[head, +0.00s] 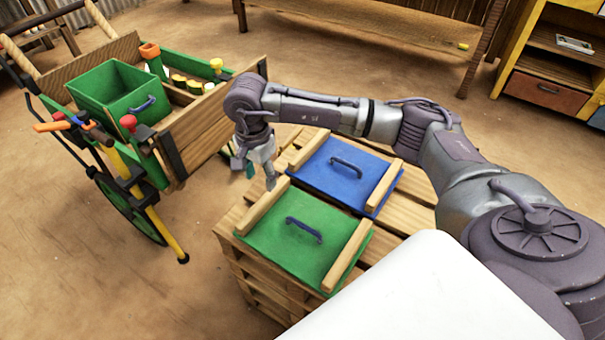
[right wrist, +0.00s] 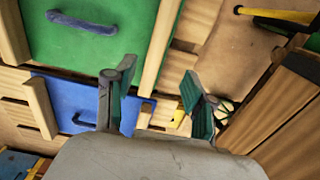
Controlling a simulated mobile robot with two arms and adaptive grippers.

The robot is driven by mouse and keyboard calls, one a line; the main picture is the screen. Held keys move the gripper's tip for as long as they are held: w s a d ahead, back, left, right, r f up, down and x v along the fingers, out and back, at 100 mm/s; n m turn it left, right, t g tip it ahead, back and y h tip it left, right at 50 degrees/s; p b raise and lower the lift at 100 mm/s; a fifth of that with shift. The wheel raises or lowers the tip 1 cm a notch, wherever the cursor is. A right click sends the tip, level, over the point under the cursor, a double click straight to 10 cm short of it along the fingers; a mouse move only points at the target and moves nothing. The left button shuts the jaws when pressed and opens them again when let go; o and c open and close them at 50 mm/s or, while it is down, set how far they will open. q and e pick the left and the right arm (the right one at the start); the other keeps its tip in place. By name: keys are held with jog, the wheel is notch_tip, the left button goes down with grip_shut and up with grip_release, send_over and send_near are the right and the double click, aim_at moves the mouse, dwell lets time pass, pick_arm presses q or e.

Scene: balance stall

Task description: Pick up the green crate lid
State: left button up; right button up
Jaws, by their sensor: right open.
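The green crate lid (head: 275,243) lies flat on a wooden pallet stack (head: 235,245), with a wooden batten along two sides and a dark blue bar handle (head: 304,230) in its middle. It also shows at the top of the right wrist view (right wrist: 125,42), with its handle (right wrist: 82,22). My right gripper (head: 257,172) is open and empty, fingers pointing down, behind and left of the green lid, near the pallet's left edge. In the right wrist view the spread fingers (right wrist: 157,100) are apart from the lid and its handle. My left gripper is not in view.
A similar blue lid (head: 330,183) lies directly behind the green one. A wooden cart (head: 210,125) with a green crate (head: 105,90) stands at the left, close to my right gripper. A bench (head: 360,25) and shelves (head: 555,65) stand at the back.

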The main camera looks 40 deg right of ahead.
aim_at(263, 200)
notch_tip(263, 200, down, 4)
jog(key=shift+r, duration=0.2)
jog(key=f, duration=0.3)
jog(key=s+f, duration=0.1)
jog(key=f, duration=0.1)
jog(key=shift+a+f+b, duration=0.1)
jog(key=shift+a+b, duration=0.15)
jog(key=shift+b, duration=0.1)
jog(key=shift+w, duration=0.1)
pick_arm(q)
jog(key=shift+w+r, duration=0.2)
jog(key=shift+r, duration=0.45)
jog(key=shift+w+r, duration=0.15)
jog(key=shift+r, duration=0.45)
pick_arm(e)
grip_shut()
